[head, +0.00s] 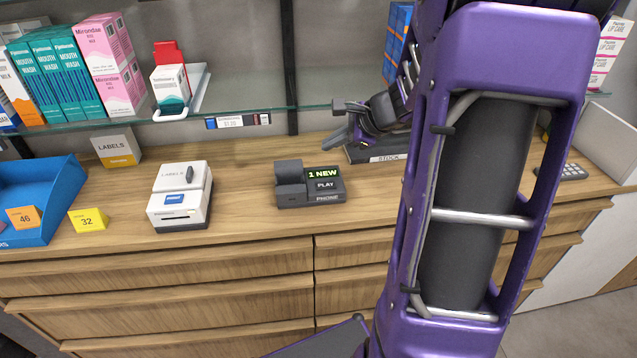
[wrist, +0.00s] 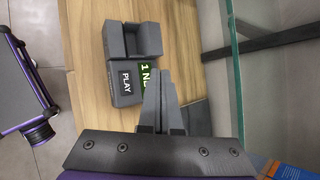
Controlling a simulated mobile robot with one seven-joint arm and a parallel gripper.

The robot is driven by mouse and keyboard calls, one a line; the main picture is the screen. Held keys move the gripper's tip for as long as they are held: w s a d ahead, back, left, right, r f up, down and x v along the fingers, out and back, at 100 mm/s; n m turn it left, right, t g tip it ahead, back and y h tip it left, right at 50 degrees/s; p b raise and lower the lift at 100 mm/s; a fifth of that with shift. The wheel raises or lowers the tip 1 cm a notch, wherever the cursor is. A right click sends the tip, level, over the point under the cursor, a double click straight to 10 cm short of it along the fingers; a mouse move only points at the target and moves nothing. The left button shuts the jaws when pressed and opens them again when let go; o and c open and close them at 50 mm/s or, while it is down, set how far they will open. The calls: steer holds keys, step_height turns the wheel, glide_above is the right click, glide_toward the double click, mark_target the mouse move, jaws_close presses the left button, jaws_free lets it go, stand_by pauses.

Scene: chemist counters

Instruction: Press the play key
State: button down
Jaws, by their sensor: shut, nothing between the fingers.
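The dark grey phone (head: 290,195) sits on the wooden counter, with a handset block on its left, a lit green "1 NEW" display (head: 323,174) and a dark key marked PLAY (head: 326,186) below the display. My gripper (head: 332,139) is shut and empty, above the counter behind and slightly right of the phone. In the wrist view my gripper (wrist: 158,78) overlaps part of the display (wrist: 146,72). The PLAY key (wrist: 126,81) shows just left of the fingertips there, uncovered. I see no contact with the phone.
A white label printer (head: 180,195) stands left of the phone, with a blue bin (head: 45,200) further left. A glass shelf (head: 310,110) with boxes runs above the counter. The counter before the phone is clear.

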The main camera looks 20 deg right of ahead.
steer(key=shift+f, duration=0.15)
steer(key=b, duration=0.4)
glide_above(330, 187)
step_height(330, 187, down, 7)
steer(key=shift+r, duration=0.1)
steer(key=shift+f+b, duration=0.7)
steer(key=shift+f, duration=0.15)
steer(key=shift+f, duration=0.1)
stand_by(1.3)
steer(key=shift+f+b, duration=0.3)
steer(key=shift+b, duration=0.25)
steer(key=shift+f+b, duration=0.35)
steer(key=shift+b, duration=0.05)
stand_by(0.3)
steer(key=shift+r, duration=0.1)
steer(key=shift+r+p, duration=0.55)
steer(key=shift+r, duration=0.1)
steer(key=shift+r, duration=0.1)
